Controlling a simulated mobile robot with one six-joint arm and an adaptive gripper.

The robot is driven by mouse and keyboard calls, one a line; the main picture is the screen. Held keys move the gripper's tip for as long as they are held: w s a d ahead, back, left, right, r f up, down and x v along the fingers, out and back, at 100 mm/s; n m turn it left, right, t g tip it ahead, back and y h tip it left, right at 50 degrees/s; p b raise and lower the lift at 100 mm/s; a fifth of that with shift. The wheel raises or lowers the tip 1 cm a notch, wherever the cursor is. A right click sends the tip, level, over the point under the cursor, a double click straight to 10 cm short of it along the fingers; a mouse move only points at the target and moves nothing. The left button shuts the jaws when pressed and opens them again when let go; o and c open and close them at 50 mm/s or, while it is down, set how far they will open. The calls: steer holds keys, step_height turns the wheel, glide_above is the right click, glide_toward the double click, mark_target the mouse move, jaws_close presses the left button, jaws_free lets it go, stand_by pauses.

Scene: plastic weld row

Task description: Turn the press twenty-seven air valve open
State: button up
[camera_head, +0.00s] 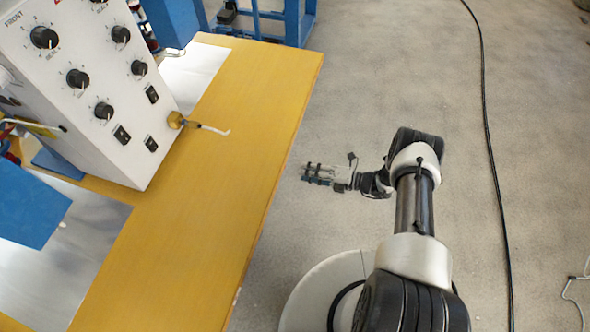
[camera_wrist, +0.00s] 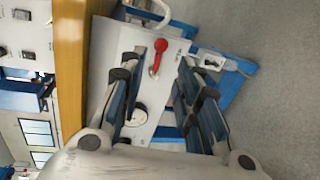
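A brass valve fitting (camera_head: 177,120) with a thin pale lever sticks out from the right side of the white control box in the head view. In the wrist view, a red lever (camera_wrist: 158,57) stands on a white panel (camera_wrist: 103,50), with a round dial (camera_wrist: 138,117) below it. I cannot read any label that tells which is the press twenty-seven air valve. My gripper (camera_head: 306,173) is off the right edge of the table, apart from the brass valve. In the wrist view my gripper (camera_wrist: 163,65) is open and empty, its fingers framing the red lever at a distance.
The white control box (camera_head: 130,150) with black knobs and switches stands on the yellow table (camera_head: 225,150). Blue machine frames (camera_head: 291,20) stand behind. A black cable (camera_head: 492,150) runs along the floor at right. The grey floor (camera_head: 400,70) around my arm is mostly clear.

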steer(key=v, duration=0.4)
steer(key=shift+s+d, duration=0.1)
steer(key=shift+d, duration=0.1)
stand_by(0.3)
step_height(320, 180, up, 32)
steer(key=s+a+n+g+h, duration=0.25)
steer(key=n+g+h, duration=0.35)
steer(key=n, duration=1.3)
steer(key=s+r+n+h, duration=0.4)
steer(key=s+r+n, duration=0.6)
steer(key=r, duration=0.1)
steer(key=s+d+r+n+t+h, duration=0.2)
steer(key=s+n, duration=0.3)
steer(key=s, duration=0.1)
steer(key=s+d+r+n+t+h, duration=0.2)
steer(key=s+r+n+t, duration=0.1)
steer(key=s+n, duration=0.2)
steer(key=shift+s+d+h, duration=0.2)
steer(key=shift+s+h, duration=0.2)
steer(key=shift+s, duration=0.55)
